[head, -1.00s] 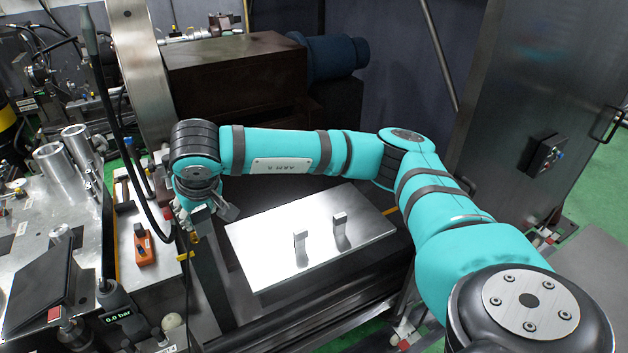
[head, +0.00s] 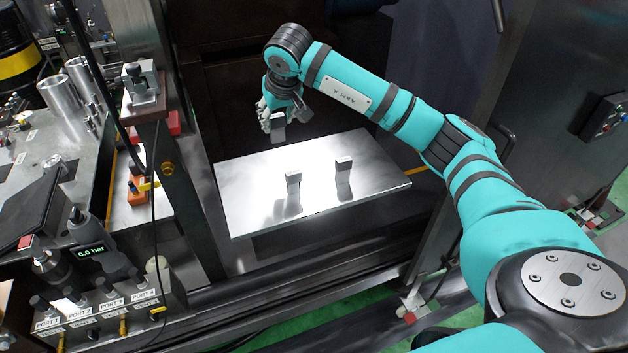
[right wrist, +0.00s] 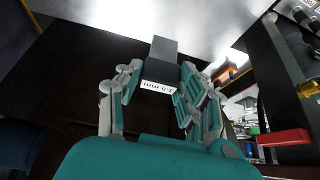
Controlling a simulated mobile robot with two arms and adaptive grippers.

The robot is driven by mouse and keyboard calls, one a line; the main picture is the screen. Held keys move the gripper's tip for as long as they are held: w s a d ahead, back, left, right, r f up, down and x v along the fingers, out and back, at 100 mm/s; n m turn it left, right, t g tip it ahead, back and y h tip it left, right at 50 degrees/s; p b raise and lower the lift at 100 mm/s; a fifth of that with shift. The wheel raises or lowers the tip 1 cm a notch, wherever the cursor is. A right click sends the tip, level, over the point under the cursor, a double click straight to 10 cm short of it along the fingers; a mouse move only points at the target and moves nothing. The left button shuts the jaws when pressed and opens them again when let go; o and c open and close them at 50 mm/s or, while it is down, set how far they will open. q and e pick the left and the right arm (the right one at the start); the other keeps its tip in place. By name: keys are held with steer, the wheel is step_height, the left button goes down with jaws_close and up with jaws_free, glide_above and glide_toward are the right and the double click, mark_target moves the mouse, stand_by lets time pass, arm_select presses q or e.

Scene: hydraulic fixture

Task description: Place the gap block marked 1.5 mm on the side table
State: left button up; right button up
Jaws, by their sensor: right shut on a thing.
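My right gripper (head: 274,108) is shut on a grey gap block (head: 278,128). In the right wrist view the block (right wrist: 163,52) is between the fingers, with a white label that appears upside down and seems to read 1.5 mm. The side table (head: 245,200) is a bright metal plate. The gripper holds the block near the table's back left edge, seemingly above it. Two similar grey blocks stand upright on the table, one near the middle (head: 292,181) and one to its right (head: 343,166). My left gripper is not in view.
A fixture post with a metal block on top (head: 145,85) stands left of the table. A bench with a port manifold (head: 105,310) and a gauge reading 0.0 bar (head: 92,252) is at the lower left. The table's left part and right end are clear.

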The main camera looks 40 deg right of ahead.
mark_target(283, 138)
steer(key=f, duration=0.4)
steer(key=d+f+p, duration=0.1)
steer(key=f, duration=0.1)
steer(key=shift+w, duration=0.3)
steer(key=shift+f, duration=0.65)
step_height(283, 138, down, 3)
steer(key=shift+f+p, duration=0.1)
steer(key=shift+p, duration=0.25)
steer(key=shift+f, duration=0.15)
steer(key=o, duration=1.1)
steer(key=shift+o, duration=0.2)
